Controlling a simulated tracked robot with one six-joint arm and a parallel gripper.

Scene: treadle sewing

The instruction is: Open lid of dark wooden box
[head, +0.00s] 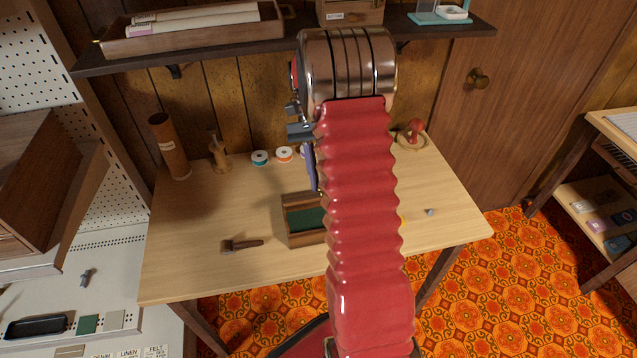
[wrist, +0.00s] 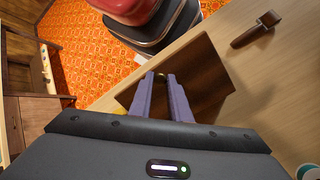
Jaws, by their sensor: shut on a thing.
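The dark wooden box (head: 304,239) sits on the pale worktable, with its green-lined inside showing in the head view. Its lid seems raised at the box's back edge, and my arm hides the box's right part. In the wrist view the dark brown lid (wrist: 207,75) fills the space around my fingers, with a small brass knob (wrist: 160,75) at the fingertips. My gripper (head: 315,188), with purple-blue fingers, reaches down behind the box; it also shows in the wrist view (wrist: 160,79). It is shut on the knob, though the exact contact is small.
A small hammer-like tool (head: 241,245) lies left of the box on the worktable (head: 190,270). Several thread spools (head: 260,158), a wooden stand (head: 219,160) and a tall brown tube (head: 169,146) stand behind. A shelf (head: 200,48) overhangs the table. The table's front left is clear.

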